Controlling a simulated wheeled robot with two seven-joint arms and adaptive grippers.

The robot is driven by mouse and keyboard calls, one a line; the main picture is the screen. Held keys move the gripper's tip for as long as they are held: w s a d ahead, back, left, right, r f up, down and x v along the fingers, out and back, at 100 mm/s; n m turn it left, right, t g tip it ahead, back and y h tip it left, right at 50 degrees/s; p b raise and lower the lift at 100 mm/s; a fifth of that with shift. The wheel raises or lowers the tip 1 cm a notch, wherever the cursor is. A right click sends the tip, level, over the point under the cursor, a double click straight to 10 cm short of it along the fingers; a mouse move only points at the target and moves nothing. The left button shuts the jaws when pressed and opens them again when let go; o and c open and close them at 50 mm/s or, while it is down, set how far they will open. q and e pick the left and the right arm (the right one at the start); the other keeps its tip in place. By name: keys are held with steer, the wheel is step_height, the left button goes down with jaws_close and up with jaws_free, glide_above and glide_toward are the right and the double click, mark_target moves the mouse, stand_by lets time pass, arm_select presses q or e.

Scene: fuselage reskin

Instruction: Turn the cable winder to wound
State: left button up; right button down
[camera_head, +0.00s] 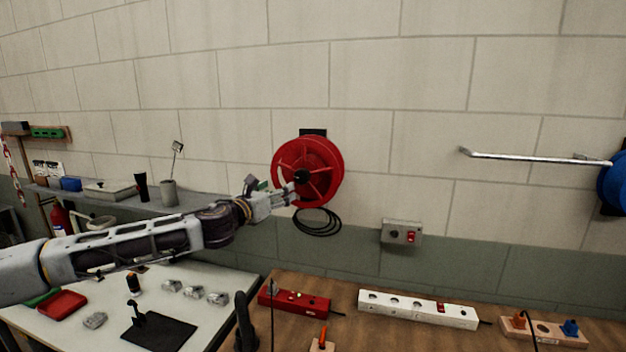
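The cable winder (325,158) is a red spoked reel with a dark hub, mounted on the block wall near the middle of the head view. Black cable (318,224) hangs in loops below it. My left arm reaches in from the left, and my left gripper (284,194) is at the lower left of the reel, in front of its rim. The fingers are small and seen from the side; whether they touch the reel or grip anything is unclear. My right gripper is not in view.
A wooden bench below carries a red power strip (294,299), a white power strip (417,308) and a wooden socket block (543,330). A switch box (401,232) and a metal bar (530,157) are on the wall at right. A shelf (112,208) holds a cup and containers.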

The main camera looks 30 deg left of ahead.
mark_target(299, 178)
arm_select(q)
steer(key=m, duration=1.1)
steer(key=shift+d+y, duration=0.35)
steer(key=shift+y, duration=0.05)
steer(key=shift+w, duration=0.2)
steer(key=shift+w+a+p, duration=0.25)
steer(key=shift+w+p, duration=0.1)
steer(key=shift+w, duration=1.9)
steer(key=shift+w+a+p, duration=0.25)
steer(key=shift+w+p, duration=0.05)
steer(key=shift+w, duration=1.9)
steer(key=shift+w+a+p, duration=0.25)
steer(key=shift+w+p, duration=0.1)
steer(key=shift+w, duration=1.9)
